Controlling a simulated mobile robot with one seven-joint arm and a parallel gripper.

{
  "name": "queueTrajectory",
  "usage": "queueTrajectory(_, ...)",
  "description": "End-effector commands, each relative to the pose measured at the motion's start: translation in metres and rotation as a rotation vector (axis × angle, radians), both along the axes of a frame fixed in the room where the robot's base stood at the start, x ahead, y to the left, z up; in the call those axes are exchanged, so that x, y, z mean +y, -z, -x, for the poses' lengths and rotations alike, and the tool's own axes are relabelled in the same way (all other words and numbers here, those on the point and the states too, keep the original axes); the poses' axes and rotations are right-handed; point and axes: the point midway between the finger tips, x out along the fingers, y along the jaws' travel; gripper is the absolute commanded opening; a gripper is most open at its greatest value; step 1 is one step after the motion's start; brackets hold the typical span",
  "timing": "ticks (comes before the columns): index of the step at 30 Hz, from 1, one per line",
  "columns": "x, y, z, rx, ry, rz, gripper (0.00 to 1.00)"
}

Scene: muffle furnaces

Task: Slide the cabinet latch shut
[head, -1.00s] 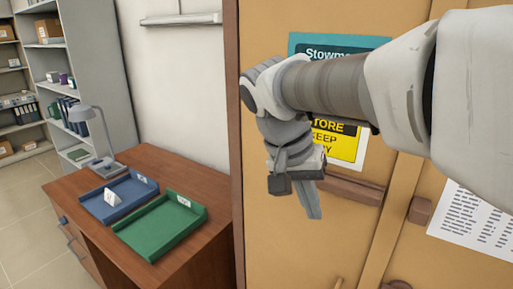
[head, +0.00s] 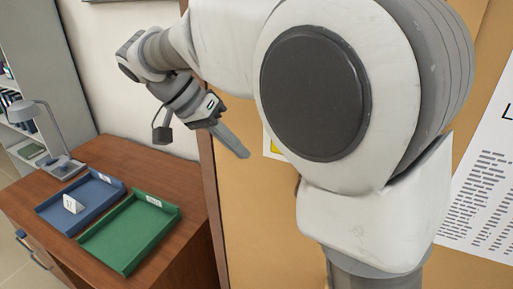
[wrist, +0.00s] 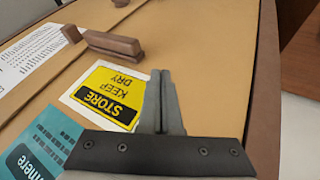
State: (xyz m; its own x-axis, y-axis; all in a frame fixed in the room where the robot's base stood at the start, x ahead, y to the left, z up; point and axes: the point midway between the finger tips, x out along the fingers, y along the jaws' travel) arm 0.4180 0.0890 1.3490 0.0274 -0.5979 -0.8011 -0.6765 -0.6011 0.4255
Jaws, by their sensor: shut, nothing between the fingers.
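The cabinet (head: 250,215) has tan doors with brown edging. Its latch (wrist: 112,43), a brown sliding bar, shows in the wrist view at upper left. A small brown keeper block (wrist: 71,33) sits just beyond its left end, with a narrow gap between them. In the head view my arm hides most of the latch area. My gripper (wrist: 161,76) is shut and empty in front of the door, its fingertips over the plain tan panel beside the yellow sign, apart from the latch. In the head view my gripper (head: 243,153) points down and right near the cabinet's left edge.
A wooden desk (head: 110,160) stands left of the cabinet with a blue tray (head: 88,218), a green tray (head: 125,245) and a grey lamp (head: 40,125). The door bears a yellow sign (wrist: 105,97), a teal sign (wrist: 45,140) and a printed sheet (head: 485,190).

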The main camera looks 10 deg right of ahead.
Motion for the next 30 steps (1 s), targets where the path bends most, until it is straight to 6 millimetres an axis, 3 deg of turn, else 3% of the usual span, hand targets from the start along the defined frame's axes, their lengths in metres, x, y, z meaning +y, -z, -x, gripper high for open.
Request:
queueTrajectory(17,-0.006,0.008,-0.001,-0.002,0.006,0.006,0.00)
queueTrajectory(30,-0.060,0.078,-0.002,0.002,0.007,0.006,0.00)
